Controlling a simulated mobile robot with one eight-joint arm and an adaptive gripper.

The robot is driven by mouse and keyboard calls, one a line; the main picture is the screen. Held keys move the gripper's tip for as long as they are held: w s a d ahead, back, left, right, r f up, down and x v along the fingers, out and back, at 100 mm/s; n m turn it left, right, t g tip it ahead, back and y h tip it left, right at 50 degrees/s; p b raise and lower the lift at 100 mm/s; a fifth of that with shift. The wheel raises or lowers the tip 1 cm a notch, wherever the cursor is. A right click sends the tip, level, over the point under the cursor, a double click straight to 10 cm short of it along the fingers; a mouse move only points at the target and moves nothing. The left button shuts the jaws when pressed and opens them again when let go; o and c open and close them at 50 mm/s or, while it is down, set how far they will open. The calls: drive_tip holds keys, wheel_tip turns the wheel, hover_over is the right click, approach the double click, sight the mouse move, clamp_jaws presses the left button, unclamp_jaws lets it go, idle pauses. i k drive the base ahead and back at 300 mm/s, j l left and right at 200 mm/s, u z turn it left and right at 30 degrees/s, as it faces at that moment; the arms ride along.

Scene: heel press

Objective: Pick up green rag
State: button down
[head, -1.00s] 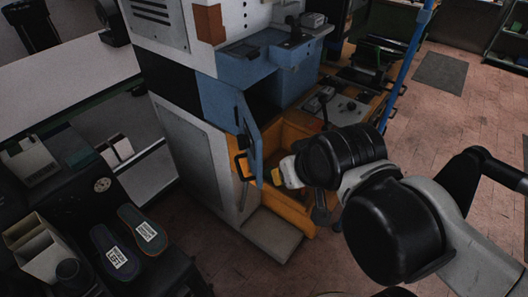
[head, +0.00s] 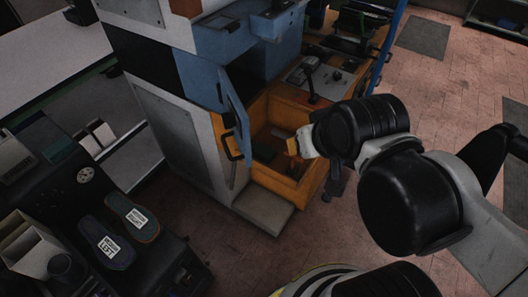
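An open orange compartment (head: 302,186) sits low in the machine. A dark greenish patch (head: 266,150) lies inside it; it may be the green rag, but it is too dark and small to be sure. My gripper (head: 292,147) is at the compartment, just right of the dark patch, with a small yellow-orange part at its tip. My black and grey arm reaches in from the right and hides part of the gripper. I cannot tell whether the fingers are open or shut, and nothing clearly shows in them.
A grey step (head: 264,208) lies in front. Two insoles (head: 106,241) rest on the dark bench at left.

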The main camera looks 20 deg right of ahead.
sight(263, 152)
drive_tip(key=i+l+z, duration=0.1)
drive_tip(key=l, duration=0.3)
drive_tip(key=l+z, duration=0.1)
drive_tip(key=l, duration=0.35)
drive_tip(key=i+l, duration=0.2)
drive_tip(key=l, duration=0.2)
drive_tip(key=k+z, duration=0.05)
